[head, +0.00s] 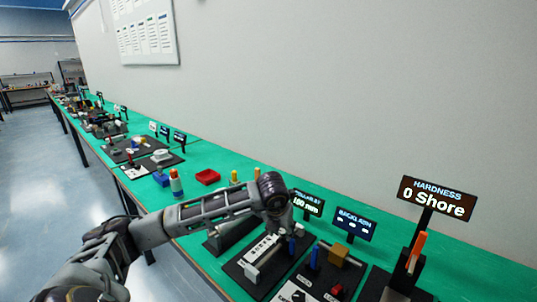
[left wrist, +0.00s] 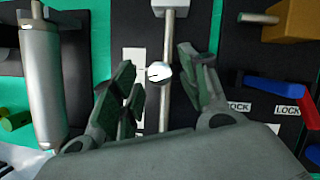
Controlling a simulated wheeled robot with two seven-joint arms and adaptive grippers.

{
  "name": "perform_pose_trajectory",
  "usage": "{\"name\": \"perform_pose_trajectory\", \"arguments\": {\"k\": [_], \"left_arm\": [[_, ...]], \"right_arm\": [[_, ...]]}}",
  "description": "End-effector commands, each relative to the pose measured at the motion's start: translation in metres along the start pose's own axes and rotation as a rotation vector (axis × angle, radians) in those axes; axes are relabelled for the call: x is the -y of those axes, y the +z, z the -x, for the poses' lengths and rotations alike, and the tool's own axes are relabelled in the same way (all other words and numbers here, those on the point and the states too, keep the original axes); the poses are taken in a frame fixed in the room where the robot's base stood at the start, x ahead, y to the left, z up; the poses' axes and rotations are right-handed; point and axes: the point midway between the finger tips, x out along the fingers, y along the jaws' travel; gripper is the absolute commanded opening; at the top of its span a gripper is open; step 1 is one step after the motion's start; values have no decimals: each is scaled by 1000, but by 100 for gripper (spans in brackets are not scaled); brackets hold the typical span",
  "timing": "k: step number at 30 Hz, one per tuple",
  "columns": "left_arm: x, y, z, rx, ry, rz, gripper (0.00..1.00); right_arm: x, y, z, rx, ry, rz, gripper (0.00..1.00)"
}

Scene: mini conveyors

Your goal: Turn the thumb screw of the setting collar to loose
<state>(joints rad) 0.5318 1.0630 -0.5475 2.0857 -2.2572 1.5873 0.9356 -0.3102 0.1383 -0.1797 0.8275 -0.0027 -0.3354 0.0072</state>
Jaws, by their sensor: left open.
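In the left wrist view a thin metal rod (left wrist: 165,111) runs down a black base plate. A round silver knob (left wrist: 159,72) with a dark line on its face sits on the rod and looks like the thumb screw. The collar body beneath it is hardly visible. My left gripper (left wrist: 157,66) is open, one finger on each side of the knob, with visible gaps. Whether the fingertips reach its height cannot be told. In the head view my left gripper (head: 280,218) is over the station with the white scale strip (head: 263,248). My right gripper is not in view.
A blue lever with a red end (left wrist: 276,90) and LOCK labels lie to the right. In the head view a display reading about 180 mm (head: 307,203) and a BACKLASH display (head: 354,223) stand behind.

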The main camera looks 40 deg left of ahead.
Motion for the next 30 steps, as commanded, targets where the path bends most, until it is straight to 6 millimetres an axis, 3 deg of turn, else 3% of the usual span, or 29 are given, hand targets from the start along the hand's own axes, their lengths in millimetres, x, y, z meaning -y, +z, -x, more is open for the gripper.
{"name": "perform_pose_trajectory", "arguments": {"k": [30], "left_arm": [[-4,1,1,-1,-159,-384,45]], "right_arm": [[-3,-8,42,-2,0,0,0]]}}
